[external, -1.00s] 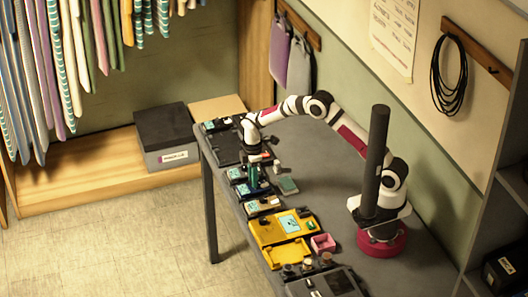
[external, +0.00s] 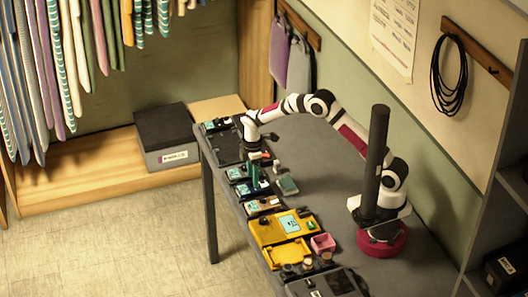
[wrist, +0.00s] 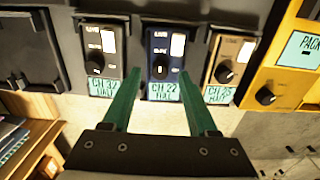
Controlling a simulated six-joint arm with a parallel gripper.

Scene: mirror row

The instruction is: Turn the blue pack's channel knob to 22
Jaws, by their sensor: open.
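The blue pack (wrist: 163,50) stands in the row of packs in the wrist view, with a black channel knob (wrist: 158,70) near its lower end. A pale mark shows on the knob, but its setting is too small to read surely. A teal label (wrist: 163,91) below it reads CH 22, with a second line that is hard to read. My gripper (wrist: 161,76) is open, its green fingers to the left and right of the knob, with gaps on both sides. In the external view my gripper (external: 255,177) is over the blue pack (external: 242,189), partly hiding it.
A dark pack (wrist: 101,45) stands to the left of the blue one and a tan pack (wrist: 229,58) to the right, each with its own knob. A yellow pack (wrist: 290,70) is further right. A pink box (external: 323,243) stands on the grey table (external: 300,170).

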